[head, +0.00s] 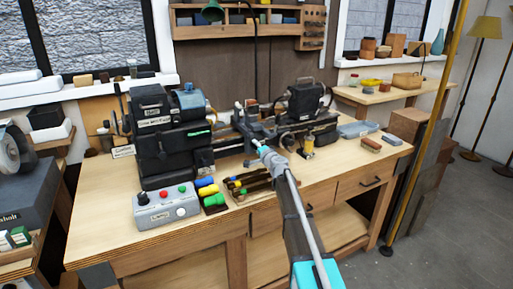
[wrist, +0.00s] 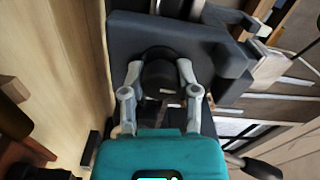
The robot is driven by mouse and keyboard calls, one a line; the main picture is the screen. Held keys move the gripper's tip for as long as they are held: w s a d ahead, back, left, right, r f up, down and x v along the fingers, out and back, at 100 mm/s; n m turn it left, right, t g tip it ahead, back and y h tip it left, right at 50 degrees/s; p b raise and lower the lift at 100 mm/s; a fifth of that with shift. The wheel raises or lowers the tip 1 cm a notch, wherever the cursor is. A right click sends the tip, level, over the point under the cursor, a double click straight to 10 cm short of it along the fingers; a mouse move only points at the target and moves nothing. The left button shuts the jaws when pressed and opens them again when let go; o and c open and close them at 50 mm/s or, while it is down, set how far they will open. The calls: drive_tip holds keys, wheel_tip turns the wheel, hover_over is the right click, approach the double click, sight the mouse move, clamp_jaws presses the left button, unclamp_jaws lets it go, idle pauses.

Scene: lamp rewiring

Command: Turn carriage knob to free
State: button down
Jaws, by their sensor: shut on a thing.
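My gripper (wrist: 160,78) is shut on a round black knob (wrist: 160,66), with one grey finger on each side of it. The knob stands out from the dark grey carriage block (wrist: 125,38) in the wrist view. In the head view my gripper (head: 264,151) reaches the front of the carriage (head: 252,128), which sits on the small lathe in the middle of the bench. The knob is hidden there by my gripper. Which setting the knob is at cannot be read.
The lathe headstock (head: 170,135) stands left of the carriage and the tailstock (head: 305,103) right of it. A grey control box (head: 165,207) and a tray of coloured-handled tools (head: 249,187) lie in front. The wooden bench top (head: 345,155) is mostly clear at front right.

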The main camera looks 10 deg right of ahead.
drive_tip(key=shift+w+n, duration=0.1)
drive_tip(key=shift+n, duration=0.2)
drive_tip(key=shift+c, duration=1.7)
unclamp_jaws()
drive_tip(key=v, duration=1.2)
